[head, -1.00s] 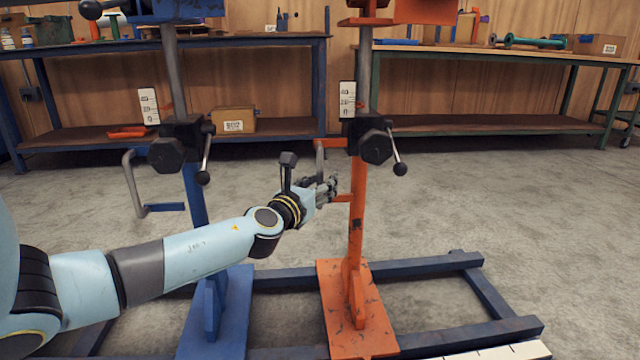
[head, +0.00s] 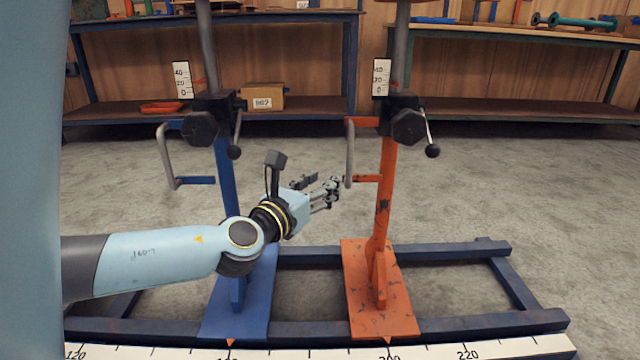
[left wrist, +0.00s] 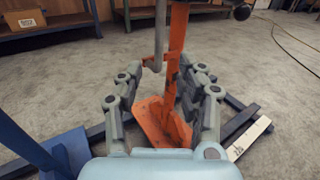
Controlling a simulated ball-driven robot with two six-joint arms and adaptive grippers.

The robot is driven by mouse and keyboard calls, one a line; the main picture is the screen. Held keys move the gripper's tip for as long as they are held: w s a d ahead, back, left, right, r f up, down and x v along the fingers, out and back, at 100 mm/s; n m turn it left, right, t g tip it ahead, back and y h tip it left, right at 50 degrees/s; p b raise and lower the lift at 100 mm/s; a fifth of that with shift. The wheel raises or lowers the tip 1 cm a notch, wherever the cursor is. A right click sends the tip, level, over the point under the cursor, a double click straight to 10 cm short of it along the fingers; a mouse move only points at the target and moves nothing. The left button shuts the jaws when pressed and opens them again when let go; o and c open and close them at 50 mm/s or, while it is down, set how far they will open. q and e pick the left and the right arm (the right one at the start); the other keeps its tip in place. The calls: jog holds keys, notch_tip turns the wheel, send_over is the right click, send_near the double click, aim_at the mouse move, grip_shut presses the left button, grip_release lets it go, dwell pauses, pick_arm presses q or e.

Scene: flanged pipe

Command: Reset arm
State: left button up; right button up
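My left arm reaches in from the left in the head view. Its gripper (head: 328,189) is between the blue stand (head: 225,165) and the orange stand (head: 385,200), just left of the orange stand's grey handle (head: 350,155). In the left wrist view the gripper's fingers (left wrist: 162,95) are spread apart with nothing between them. The orange post (left wrist: 178,50) and grey handle (left wrist: 159,35) stand beyond the fingertips, apart from them. My right gripper shows in neither view.
Both stands carry black clamps with levers (head: 430,135) and sit on a dark blue floor frame (head: 450,252). A white ruler (head: 320,352) runs along the front. Workbenches (head: 500,110) with a box (head: 263,97) stand behind. Open concrete floor lies between.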

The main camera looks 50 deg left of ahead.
pick_arm(q)
jog(key=shift+s, duration=0.15)
dwell(0.4)
